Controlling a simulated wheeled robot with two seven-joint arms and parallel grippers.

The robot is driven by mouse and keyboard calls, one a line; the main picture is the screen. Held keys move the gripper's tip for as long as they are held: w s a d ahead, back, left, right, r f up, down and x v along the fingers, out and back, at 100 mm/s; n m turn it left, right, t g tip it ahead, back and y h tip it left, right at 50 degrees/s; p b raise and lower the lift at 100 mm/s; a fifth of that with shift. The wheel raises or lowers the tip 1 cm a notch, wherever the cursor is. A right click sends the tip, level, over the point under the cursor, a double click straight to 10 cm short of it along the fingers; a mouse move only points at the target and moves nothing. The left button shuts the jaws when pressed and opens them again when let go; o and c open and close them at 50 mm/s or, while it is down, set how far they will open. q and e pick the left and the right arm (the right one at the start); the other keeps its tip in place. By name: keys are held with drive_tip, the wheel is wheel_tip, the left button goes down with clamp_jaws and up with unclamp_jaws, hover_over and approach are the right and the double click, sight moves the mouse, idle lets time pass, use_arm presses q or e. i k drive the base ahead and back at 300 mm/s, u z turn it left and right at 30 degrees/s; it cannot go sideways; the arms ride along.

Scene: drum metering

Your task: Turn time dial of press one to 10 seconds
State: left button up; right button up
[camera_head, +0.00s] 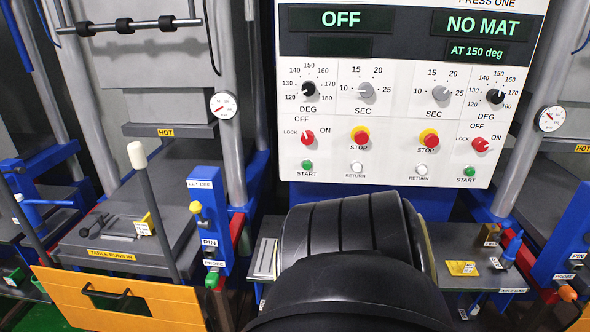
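The white control panel (400,150) faces me at the upper middle, with the label PRESS ONE (483,3) cut by the top edge. It has two grey SEC time dials, a left one (366,91) and a right one (440,93), each with marks 10, 15, 20 and 25. Their exact pointer settings are too small to read surely. Black DEG dials sit at the far left (308,90) and far right (495,96) of the row. The displays read OFF (341,19), NO MAT (483,26) and AT 150 deg. Neither gripper is in view.
Below the dials are red OFF/ON knobs (307,137), red STOP buttons (361,136), and START and RETURN buttons. A large black ribbed body (345,240) fills the lower middle. A orange box (118,300) and blue post (208,225) stand left.

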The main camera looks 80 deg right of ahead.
sight(440, 92)
drive_tip(key=z, duration=0.9)
drive_tip(key=k, duration=0.4)
drive_tip(key=z, duration=2.4)
